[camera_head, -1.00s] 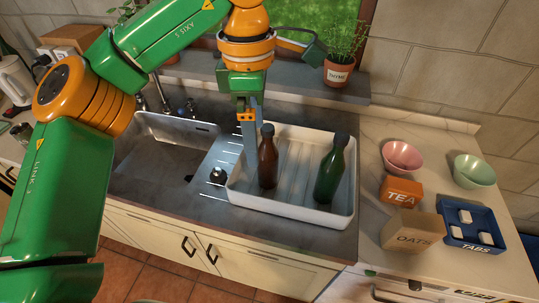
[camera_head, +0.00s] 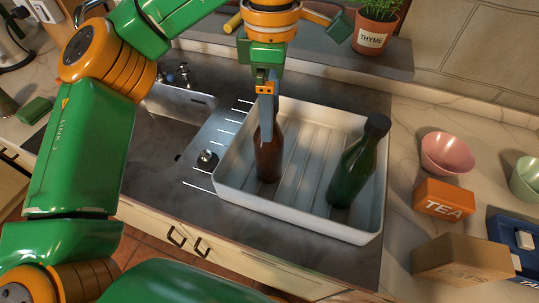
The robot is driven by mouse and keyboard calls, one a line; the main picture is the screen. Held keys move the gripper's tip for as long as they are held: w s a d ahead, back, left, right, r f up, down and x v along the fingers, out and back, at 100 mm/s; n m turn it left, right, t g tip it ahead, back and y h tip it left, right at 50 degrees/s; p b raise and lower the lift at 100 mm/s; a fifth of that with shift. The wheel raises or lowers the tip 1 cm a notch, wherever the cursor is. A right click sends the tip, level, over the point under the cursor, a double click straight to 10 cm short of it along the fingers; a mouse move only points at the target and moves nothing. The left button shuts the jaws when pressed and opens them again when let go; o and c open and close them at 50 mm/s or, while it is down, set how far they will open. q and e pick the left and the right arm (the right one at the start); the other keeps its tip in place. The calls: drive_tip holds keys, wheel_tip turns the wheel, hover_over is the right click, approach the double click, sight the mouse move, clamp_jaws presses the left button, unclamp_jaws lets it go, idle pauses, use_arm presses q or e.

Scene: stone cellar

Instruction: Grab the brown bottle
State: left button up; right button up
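The brown bottle (camera_head: 269,160) stands upright in the left part of a white ribbed tray (camera_head: 290,222). A dark green bottle (camera_head: 354,165) with a black cap stands to its right in the same tray, leaning in the picture. My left gripper (camera_head: 266,135) points down at the brown bottle's neck, and its grey fingers cover part of the neck and top. I cannot tell whether the fingers touch the neck or how far apart they are. My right gripper is not in view.
A sink (camera_head: 165,125) lies left of the tray. To the right are an orange tea box (camera_head: 444,199), a cardboard box (camera_head: 462,262), a pink bowl (camera_head: 447,153), a green bowl (camera_head: 527,180) and a blue tabs box (camera_head: 517,250). A thyme pot (camera_head: 374,32) stands on the ledge behind.

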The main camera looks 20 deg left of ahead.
sight(269, 144)
use_arm(q)
wheel_tip(269, 144, down, 6)
drive_tip(key=p, duration=0.1)
drive_tip(key=shift+w+a+f, duration=0.2)
drive_tip(key=shift+a, duration=0.1)
clamp_jaws()
